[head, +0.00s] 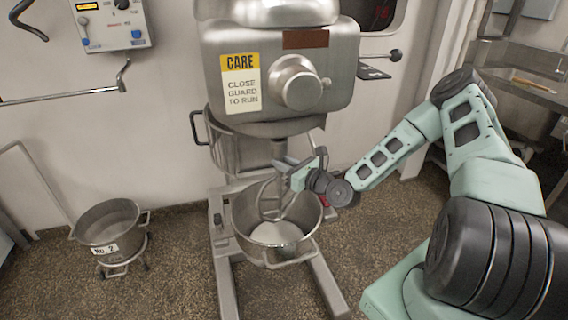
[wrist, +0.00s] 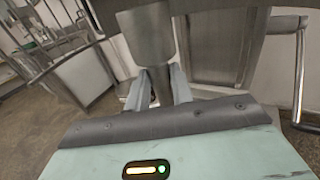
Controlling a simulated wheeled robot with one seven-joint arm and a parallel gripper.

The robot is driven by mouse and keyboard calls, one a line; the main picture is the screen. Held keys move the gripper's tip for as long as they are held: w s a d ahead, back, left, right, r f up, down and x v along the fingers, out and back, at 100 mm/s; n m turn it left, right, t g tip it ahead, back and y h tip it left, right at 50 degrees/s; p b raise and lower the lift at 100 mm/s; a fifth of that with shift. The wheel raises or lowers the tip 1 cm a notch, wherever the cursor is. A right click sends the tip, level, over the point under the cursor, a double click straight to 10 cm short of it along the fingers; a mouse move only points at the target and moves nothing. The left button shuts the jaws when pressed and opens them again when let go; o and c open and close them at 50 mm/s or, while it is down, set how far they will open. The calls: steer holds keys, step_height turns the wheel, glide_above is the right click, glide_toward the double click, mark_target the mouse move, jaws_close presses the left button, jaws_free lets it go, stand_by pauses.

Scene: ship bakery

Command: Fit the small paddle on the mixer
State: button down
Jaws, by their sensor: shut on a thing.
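The mixer (head: 278,75) stands in the middle of the head view, with a grey shaft (head: 279,149) coming down from its head. My gripper (head: 285,165) is just below that shaft, above the mixer bowl. It is shut on the small paddle (head: 284,208), whose metal frame hangs down into the bowl. In the wrist view a grey metal cylinder (wrist: 148,35) rises between the fingers (wrist: 160,88). I cannot tell whether the paddle's top touches the shaft or is seated on it.
The mixer bowl (head: 308,213) holds white material. The wire-like guard (head: 240,150) curves behind the shaft. A small bowl marked No. 2 (head: 88,222) stands on a wheeled stand at left. The mixer's legs (head: 322,280) reach forward. Floor between them and the small bowl is clear.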

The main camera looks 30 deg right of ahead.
mark_target(285, 151)
steer(key=shift+r+p, duration=1.55)
steer(key=shift+r, duration=0.6)
stand_by(1.9)
steer(key=c, duration=1.1)
jaws_free()
steer(key=shift+f, duration=0.15)
steer(key=shift+s+d, duration=0.1)
steer(key=shift+s, duration=0.15)
steer(key=b+v, duration=0.1)
steer(key=v, duration=1.6)
steer(key=shift+b, duration=0.35)
